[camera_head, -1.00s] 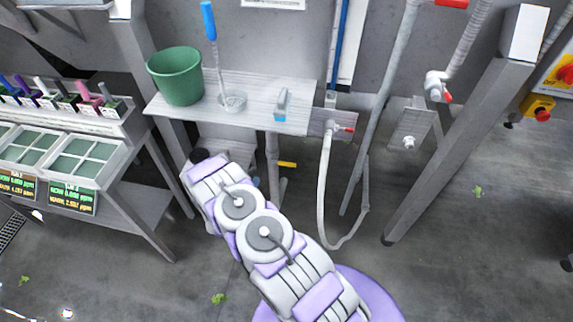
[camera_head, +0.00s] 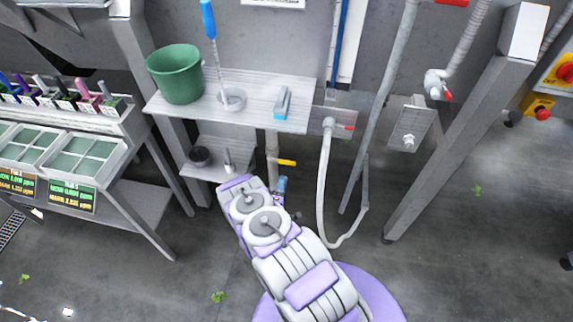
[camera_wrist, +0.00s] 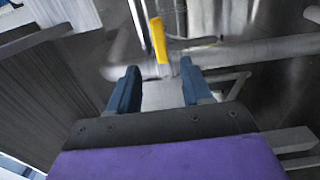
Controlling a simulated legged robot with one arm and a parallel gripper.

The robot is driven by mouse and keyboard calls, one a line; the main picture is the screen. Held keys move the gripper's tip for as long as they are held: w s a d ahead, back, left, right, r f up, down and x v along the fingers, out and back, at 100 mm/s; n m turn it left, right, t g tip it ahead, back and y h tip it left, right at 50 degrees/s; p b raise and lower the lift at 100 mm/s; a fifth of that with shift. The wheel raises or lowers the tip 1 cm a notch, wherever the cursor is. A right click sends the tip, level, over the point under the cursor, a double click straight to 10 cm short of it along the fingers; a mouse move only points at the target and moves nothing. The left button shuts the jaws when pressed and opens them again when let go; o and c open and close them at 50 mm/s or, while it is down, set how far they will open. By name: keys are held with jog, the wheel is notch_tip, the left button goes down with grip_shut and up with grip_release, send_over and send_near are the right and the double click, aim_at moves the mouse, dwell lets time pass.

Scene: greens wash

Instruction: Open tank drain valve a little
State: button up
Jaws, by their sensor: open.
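The drain valve's yellow handle (camera_head: 287,162) sticks out to the right from a pale vertical pipe (camera_head: 271,148) below the shelf's front edge. In the wrist view the yellow handle (camera_wrist: 158,40) stands just beyond the fingertips, near the gap between them, beside grey pipework. My gripper (camera_wrist: 157,75) is open, with its two dark blue fingers apart and nothing between them. In the head view my gripper (camera_head: 281,185) is small and partly hidden by my arm, just below the yellow handle. Touching contact does not show.
The upper shelf (camera_head: 258,85) holds a green bucket (camera_head: 177,76), a blue-handled brush (camera_head: 209,20) and a small blue-grey item (camera_head: 283,103). A lower shelf (camera_head: 185,172) lies left of the pipe. A pale hose (camera_head: 322,190) hangs to the right.

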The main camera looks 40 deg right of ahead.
aim_at(287, 164)
jog(key=b+x, duration=0.2)
jog(key=x, duration=0.8)
jog(key=shift+w+d, duration=0.15)
jog(key=shift+w, duration=0.25)
jog(key=shift+w+d, duration=0.35)
jog(key=shift+d, duration=0.25)
jog(key=shift+d+f, duration=0.1)
jog(key=shift+d, duration=0.35)
jog(key=shift+a, duration=0.4)
jog(key=c, duration=0.5)
jog(key=shift+d, duration=0.1)
grip_shut()
